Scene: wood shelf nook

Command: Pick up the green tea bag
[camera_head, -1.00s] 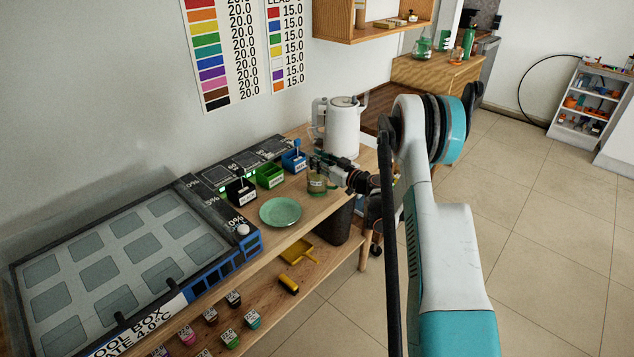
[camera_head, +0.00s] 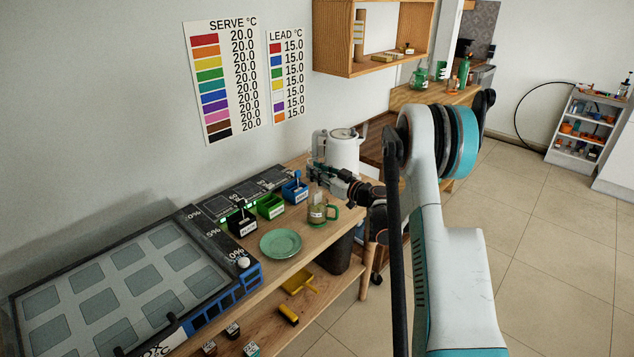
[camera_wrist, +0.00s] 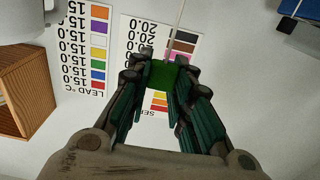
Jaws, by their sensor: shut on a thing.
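My gripper (camera_head: 316,171) points left, above the worktop. In the wrist view its fingertips (camera_wrist: 163,76) are shut on the green tag of the green tea bag (camera_wrist: 163,74). A thin pale string runs from the tag to the picture's edge. A green-tinted mug (camera_head: 317,214) stands upright on the worktop below the gripper, its handle to the right. I cannot tell whether the bag's lower end is inside the mug or above it. A green box (camera_head: 270,207) with a white label stands left of the mug.
The white kettle (camera_head: 345,151) stands close behind the gripper. A blue box (camera_head: 294,193) and a black box (camera_head: 241,223) flank the green one. A green plate (camera_head: 281,244) lies in front. A wall shelf (camera_head: 357,40) hangs above, beside the wall charts (camera_head: 222,82).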

